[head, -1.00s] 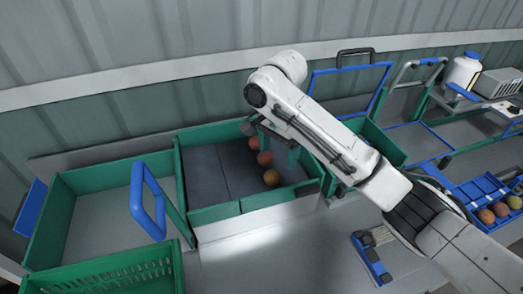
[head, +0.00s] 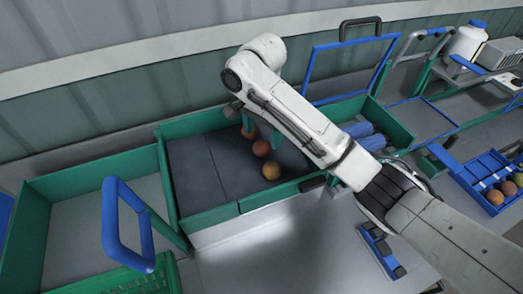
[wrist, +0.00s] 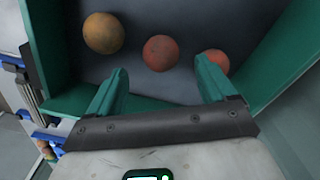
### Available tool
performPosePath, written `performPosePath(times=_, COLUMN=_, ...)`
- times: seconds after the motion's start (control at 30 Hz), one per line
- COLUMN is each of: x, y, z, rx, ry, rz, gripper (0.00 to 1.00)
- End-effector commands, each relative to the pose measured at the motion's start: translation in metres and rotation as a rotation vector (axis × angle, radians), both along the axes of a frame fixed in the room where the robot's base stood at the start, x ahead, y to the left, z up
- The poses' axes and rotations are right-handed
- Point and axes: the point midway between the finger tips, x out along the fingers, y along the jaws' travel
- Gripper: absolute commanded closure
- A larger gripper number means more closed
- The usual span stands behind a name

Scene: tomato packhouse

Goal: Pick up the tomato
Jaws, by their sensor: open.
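Three tomatoes lie in a row in a green-walled bin with a dark floor. In the head view, an orange tomato (head: 272,170) is nearest, a red tomato (head: 261,148) is in the middle, and another red one (head: 249,132) is farthest. In the wrist view, the orange tomato (wrist: 103,33) is at left, the middle red tomato (wrist: 160,52) shows between the fingers, and the far red tomato (wrist: 216,61) is partly hidden by the right finger. My gripper (wrist: 162,70) is open and empty, with green fingers. It also shows over the bin in the head view (head: 258,127).
The bin's green walls (head: 208,217) stand close around the tomatoes. A bin with a blue handle (head: 107,225) is at left. A blue tray (head: 470,178) with several fruits is at right. Blue items (head: 368,137) lie in the compartment beside my arm.

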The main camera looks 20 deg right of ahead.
Motion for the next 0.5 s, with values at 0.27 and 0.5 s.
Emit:
performPosePath(times=0.27, x=0.001, y=0.002, z=-0.027, rx=0.001, ry=0.002, rz=0.001, gripper=0.16)
performPosePath(times=0.5, x=0.002, y=0.001, z=-0.049, rx=-0.001, ry=0.000, rz=0.000, gripper=0.16)
